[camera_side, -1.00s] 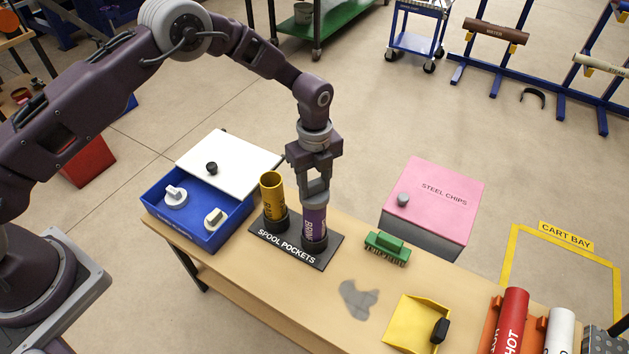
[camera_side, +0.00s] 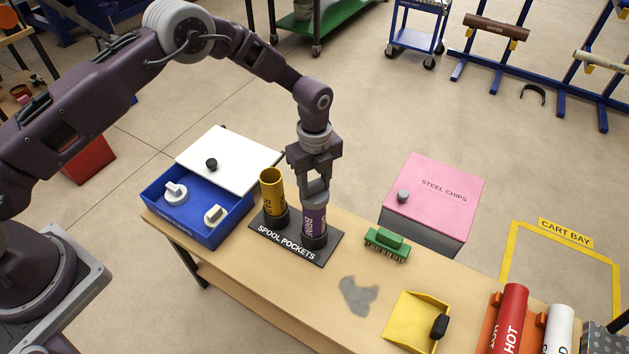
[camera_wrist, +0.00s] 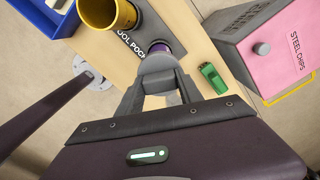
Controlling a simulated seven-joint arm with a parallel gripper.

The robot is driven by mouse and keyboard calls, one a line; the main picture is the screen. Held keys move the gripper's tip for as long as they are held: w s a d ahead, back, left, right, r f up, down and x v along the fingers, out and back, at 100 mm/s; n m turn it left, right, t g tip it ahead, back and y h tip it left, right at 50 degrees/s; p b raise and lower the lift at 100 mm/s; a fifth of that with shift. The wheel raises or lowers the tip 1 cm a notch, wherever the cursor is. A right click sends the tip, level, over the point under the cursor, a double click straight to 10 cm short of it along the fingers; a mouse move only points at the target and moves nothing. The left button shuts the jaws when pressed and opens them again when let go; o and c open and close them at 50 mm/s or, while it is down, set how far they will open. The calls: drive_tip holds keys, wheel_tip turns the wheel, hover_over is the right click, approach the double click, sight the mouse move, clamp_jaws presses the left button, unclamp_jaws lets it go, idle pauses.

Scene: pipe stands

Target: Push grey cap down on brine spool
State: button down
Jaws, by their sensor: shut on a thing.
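The purple brine spool (camera_side: 314,222) stands upright in the right pocket of the black spool pockets board (camera_side: 268,236). My gripper (camera_side: 314,200) points straight down over the spool, its fingers at the spool's top. It is shut on the grey cap (camera_wrist: 157,64), which shows in the wrist view between the fingertips and over the purple spool (camera_wrist: 164,47). I cannot tell how far the cap sits on the spool, as the fingers hide the join.
An open-topped yellow spool (camera_side: 271,192) stands close by in the left pocket. A blue box (camera_side: 205,230) with white caps and a partly open white lid (camera_side: 230,160) is at left. A green brush (camera_side: 387,243) and yellow dustpan (camera_side: 415,322) lie to the right.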

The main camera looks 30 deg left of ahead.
sight(314, 183)
drive_tip(key=shift+f, duration=0.75)
idle(0.4)
drive_tip(key=c, duration=0.7)
unclamp_jaws()
drive_tip(key=shift+r, duration=0.1)
drive_tip(key=shift+r, duration=3.7)
